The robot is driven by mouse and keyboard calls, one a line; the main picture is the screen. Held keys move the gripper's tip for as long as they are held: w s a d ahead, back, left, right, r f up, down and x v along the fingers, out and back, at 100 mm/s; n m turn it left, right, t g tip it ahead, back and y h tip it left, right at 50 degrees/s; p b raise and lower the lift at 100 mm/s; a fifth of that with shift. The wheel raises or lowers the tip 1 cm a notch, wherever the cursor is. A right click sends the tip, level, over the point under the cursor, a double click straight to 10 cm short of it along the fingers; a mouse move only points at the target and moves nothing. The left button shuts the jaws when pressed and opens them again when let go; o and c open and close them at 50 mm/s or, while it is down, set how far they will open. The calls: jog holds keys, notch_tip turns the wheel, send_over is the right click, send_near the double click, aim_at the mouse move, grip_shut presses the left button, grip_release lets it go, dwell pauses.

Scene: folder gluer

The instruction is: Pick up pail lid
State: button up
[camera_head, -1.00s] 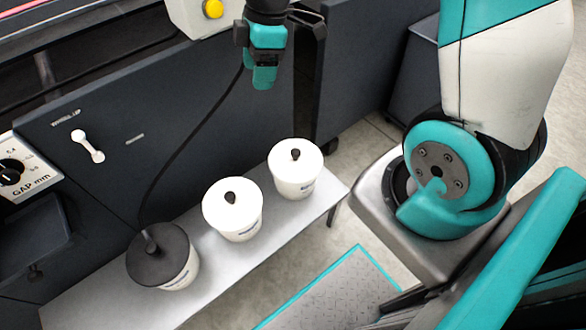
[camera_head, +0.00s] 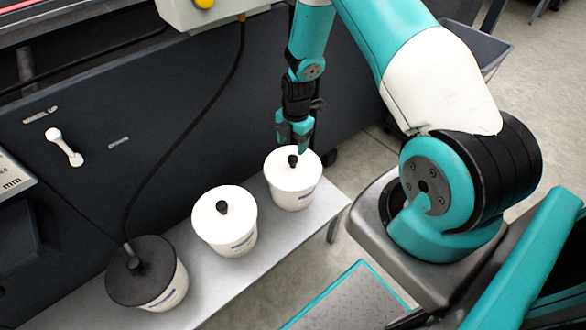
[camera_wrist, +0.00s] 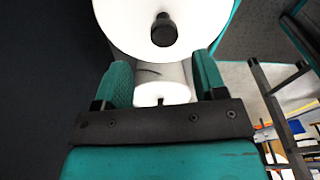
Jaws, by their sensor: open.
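Three white pails stand in a row on a light bench. The right pail (camera_head: 293,190) has a white pail lid (camera_head: 281,172) with a black knob (camera_head: 292,161). My gripper (camera_head: 294,145) is open and just above this knob, with nothing between its fingers. In the wrist view the nearest lid (camera_wrist: 190,30) and its knob (camera_wrist: 164,30) lie just beyond the open fingertips. The middle pail (camera_head: 232,243) has a white lid (camera_head: 222,207) with a black knob. The left pail (camera_head: 172,293) has a dark lid (camera_head: 140,272) with a cable or rod rising from it.
The bench (camera_head: 262,262) runs along a dark machine panel (camera_head: 75,200) with a white handle (camera_head: 64,147). A black cable hangs down the panel to the left pail. A teal-edged step plate (camera_head: 350,300) lies on the floor in front.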

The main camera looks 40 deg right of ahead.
aim_at(293, 158)
jog(key=f, duration=0.6)
jog(key=shift+s+a+f+b, duration=0.2)
jog(key=shift+s+f+b, duration=0.05)
jog(key=shift+s+b, duration=0.1)
jog(key=shift+c, duration=0.3)
jog(key=c, duration=1)
